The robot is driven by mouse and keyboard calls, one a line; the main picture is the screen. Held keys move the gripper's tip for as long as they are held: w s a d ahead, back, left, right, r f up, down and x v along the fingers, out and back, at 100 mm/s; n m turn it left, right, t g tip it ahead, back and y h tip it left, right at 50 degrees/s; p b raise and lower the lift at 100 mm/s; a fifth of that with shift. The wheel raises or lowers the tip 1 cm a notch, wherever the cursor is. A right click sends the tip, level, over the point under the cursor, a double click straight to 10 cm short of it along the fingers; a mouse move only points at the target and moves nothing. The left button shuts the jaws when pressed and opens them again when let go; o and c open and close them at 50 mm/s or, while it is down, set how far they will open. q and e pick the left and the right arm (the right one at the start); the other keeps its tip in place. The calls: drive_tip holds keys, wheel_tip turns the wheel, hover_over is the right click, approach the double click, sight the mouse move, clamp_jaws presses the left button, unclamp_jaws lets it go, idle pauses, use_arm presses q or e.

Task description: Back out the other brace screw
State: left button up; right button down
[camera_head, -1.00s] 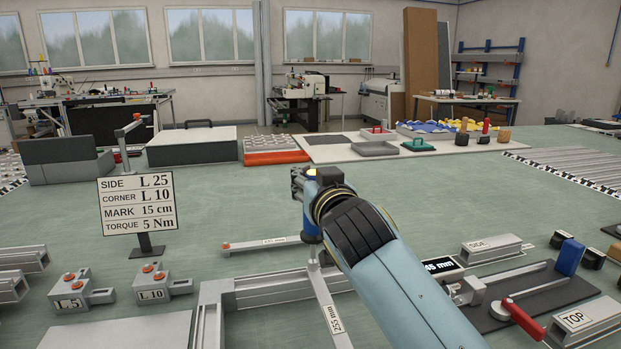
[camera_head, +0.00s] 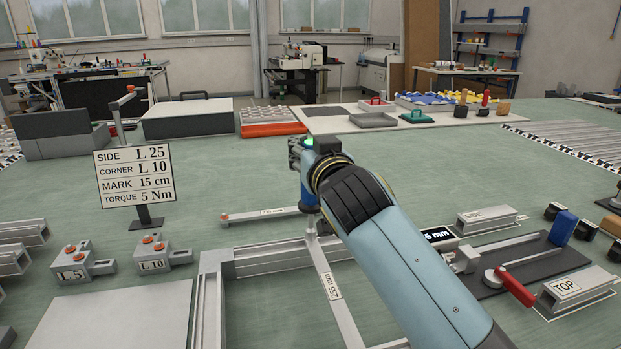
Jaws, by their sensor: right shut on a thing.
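My right gripper (camera_head: 303,163) is shut on a blue upright driver (camera_head: 309,197). A green light shows at the driver's top. Its lower end stands over the far part of a flat metal brace (camera_head: 318,262), labelled 255 mm, which runs toward me over the frame of metal profiles (camera_head: 275,258). The screw under the driver is hidden, so I cannot tell whether the tip sits in it. My left gripper is not in view.
A second labelled bar (camera_head: 252,215) lies behind the frame. Corner blocks L 5 (camera_head: 85,262) and L 10 (camera_head: 160,256) stand left, below a sign (camera_head: 135,176). A red-handled clamp fixture (camera_head: 512,287) and loose profiles lie right. The mid-table behind is clear.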

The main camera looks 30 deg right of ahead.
wheel_tip(320, 180, up, 5)
drive_tip(key=p, duration=0.3)
drive_tip(key=shift+p, duration=0.4)
drive_tip(key=shift+f, duration=0.1)
